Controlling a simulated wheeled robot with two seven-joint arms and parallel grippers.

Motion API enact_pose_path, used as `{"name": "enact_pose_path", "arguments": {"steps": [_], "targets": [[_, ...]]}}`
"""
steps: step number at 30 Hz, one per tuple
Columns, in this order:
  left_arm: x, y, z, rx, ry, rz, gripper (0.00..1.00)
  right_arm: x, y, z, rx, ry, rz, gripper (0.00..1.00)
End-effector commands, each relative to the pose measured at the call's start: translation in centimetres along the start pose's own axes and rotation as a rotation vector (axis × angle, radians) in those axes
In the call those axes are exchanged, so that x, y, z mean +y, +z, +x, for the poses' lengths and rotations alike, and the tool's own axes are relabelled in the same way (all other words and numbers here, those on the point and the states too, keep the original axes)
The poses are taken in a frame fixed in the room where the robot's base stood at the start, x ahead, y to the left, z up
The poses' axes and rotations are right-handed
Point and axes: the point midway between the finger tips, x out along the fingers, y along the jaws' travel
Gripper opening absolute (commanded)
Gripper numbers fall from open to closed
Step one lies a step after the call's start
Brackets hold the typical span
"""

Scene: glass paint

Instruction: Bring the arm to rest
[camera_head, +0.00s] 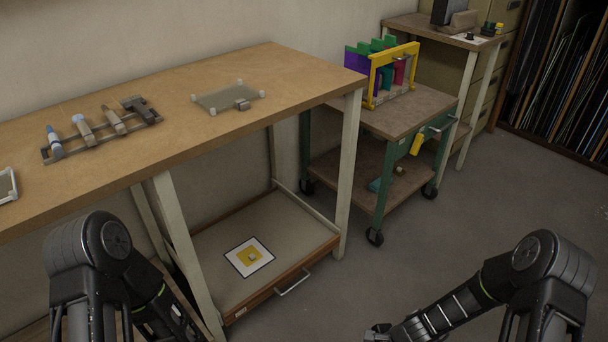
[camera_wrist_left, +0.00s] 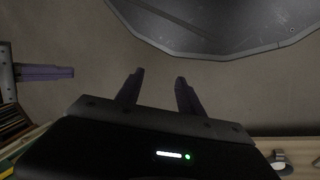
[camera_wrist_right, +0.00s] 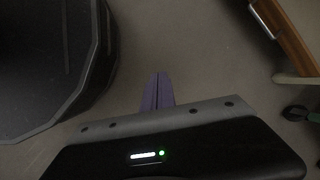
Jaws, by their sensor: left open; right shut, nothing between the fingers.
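My left arm (camera_head: 95,255) comes in at the lower left of the head view, folded low in front of the workbench. Its gripper is hidden there. In the left wrist view the left gripper (camera_wrist_left: 158,80) has its two purple fingers apart, with bare floor between them. My right arm (camera_head: 495,285) comes in at the lower right over open floor. The right gripper (camera_head: 376,335) shows only partly at the bottom edge of the head view. In the right wrist view the right gripper (camera_wrist_right: 158,82) has its fingers together, with nothing between them.
A wooden workbench (camera_head: 210,120) holds a rack of tools (camera_head: 105,130) and a small glass plate fixture (camera_head: 228,96). Its lower shelf (camera_head: 205,262) holds a yellow-and-white square. A green wheeled cart (camera_head: 385,190) carries a rack of coloured panels (camera_head: 383,70). Floor between the arms is clear.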

Motion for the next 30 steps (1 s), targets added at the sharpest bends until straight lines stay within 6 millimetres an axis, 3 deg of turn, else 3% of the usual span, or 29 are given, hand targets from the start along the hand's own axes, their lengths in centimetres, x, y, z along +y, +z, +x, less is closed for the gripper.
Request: {"name": "enact_pose_path", "arguments": {"steps": [1, 3, 9, 12, 18, 30], "targets": [[1.8, 0.0, -4.5, -0.005, 0.002, 0.003, 0.45, 1.1, 3.3, -4.1, 0.016, 0.038, -0.14, 0.0], [3.0, 0.2, -7.3, -0.012, 0.005, 0.006, 0.45, 2.9, 6.2, -6.6, 0.035, 0.076, -0.345, 0.0], [5.8, 0.6, -13.9, -0.029, 0.01, 0.013, 0.45, 6.3, 13.5, -13.4, 0.04, 0.103, -0.879, 0.0], [6.6, 0.8, -15.8, -0.034, 0.012, 0.015, 0.45, 7.3, 16.1, -15.5, 0.026, 0.088, -1.057, 0.0], [7.0, 0.9, -16.7, -0.039, 0.013, 0.017, 0.45, 8.1, 18.2, -16.8, 0.009, 0.064, -1.207, 0.0], [6.9, 0.9, -16.5, -0.038, 0.013, 0.017, 0.45, 8.1, 18.2, -16.6, 0.009, 0.063, -1.208, 0.0]]}}
